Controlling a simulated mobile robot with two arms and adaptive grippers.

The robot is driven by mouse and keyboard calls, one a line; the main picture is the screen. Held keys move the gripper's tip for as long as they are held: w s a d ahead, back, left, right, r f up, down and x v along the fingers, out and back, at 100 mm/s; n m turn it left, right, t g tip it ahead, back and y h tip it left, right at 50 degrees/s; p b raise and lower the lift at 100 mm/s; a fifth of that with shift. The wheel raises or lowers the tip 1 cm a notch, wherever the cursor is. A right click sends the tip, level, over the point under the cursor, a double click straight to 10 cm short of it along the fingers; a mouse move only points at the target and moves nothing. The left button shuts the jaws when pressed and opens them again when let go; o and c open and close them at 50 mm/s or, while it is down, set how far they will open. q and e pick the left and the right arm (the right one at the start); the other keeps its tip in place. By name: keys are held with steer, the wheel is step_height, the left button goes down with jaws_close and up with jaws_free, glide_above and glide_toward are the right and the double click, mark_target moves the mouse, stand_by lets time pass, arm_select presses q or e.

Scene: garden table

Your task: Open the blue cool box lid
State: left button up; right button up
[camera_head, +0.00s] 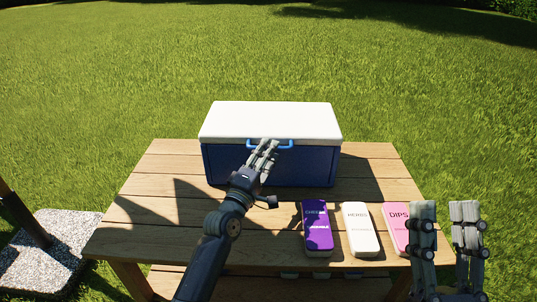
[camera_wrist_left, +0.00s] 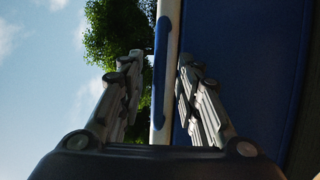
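The blue cool box (camera_head: 305,168) stands at the back of the wooden table with its white lid (camera_head: 270,120) down. A light blue handle (camera_head: 286,147) runs along the lid's front edge. My left gripper (camera_head: 264,147) is in front of this handle, overlapping its left part. In the left wrist view the fingers of my left gripper (camera_wrist_left: 161,60) are apart, with the blue handle (camera_wrist_left: 158,85) and lid edge (camera_wrist_left: 172,70) between them; contact is not clear. My right gripper (camera_head: 445,210) is open and empty at the lower right, by the table's right edge.
Purple (camera_head: 318,237), white (camera_head: 360,236) and pink (camera_head: 396,222) boxes lie in a row on the table (camera_head: 145,210), right of my left arm. The table's left side is clear. A post on a stone base (camera_head: 50,265) stands at the left.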

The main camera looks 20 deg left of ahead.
arm_select(q)
steer(key=shift+w+r, duration=0.1)
steer(key=shift+w, duration=0.35)
arm_select(e)
steer(key=shift+s+r+y, duration=0.3)
steer(key=shift+s+r, duration=0.05)
steer(key=shift+s, duration=0.05)
arm_select(q)
jaws_close()
arm_select(e)
steer(key=shift+w, duration=0.1)
